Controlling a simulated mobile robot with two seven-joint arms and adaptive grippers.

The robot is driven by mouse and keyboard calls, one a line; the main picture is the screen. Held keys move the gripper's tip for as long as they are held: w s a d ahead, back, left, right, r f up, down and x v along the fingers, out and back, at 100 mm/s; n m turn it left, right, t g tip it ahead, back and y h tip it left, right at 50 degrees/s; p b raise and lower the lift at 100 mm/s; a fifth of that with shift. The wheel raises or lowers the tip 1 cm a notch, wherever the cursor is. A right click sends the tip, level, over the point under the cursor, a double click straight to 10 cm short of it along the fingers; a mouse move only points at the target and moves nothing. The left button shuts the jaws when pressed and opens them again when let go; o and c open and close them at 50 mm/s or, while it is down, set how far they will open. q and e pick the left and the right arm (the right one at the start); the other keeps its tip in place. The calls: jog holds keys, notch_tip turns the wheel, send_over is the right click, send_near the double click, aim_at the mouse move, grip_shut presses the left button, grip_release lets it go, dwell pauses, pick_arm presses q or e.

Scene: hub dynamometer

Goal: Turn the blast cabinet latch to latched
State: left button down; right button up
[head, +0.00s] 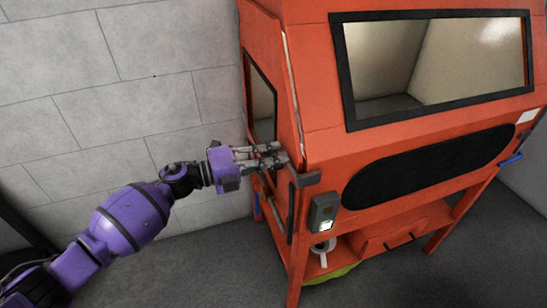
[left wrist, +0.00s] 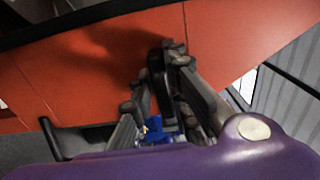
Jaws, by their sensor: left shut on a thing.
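The blast cabinet (head: 318,115) is a large orange-red box on legs, with a dark-framed window on its sloped front. My left gripper (head: 279,156) reaches in from the left to the cabinet's left side, near the front corner. In the left wrist view its fingers (left wrist: 155,76) are closed around a short black lever (left wrist: 157,68), which appears to be the latch, against the orange panel. In the head view the fingers hide most of that lever. Its exact turn angle is hard to tell. My right gripper is not in view.
A dark bracket (head: 308,179) projects from the front left corner, just right of the gripper. A grey box (head: 323,212) hangs below it. A block wall (head: 90,100) stands behind; the floor at left is clear.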

pick_arm(q)
jog(key=shift+r, duration=0.1)
jog(key=c, duration=1.7)
grip_release()
jog(key=v, duration=1.2)
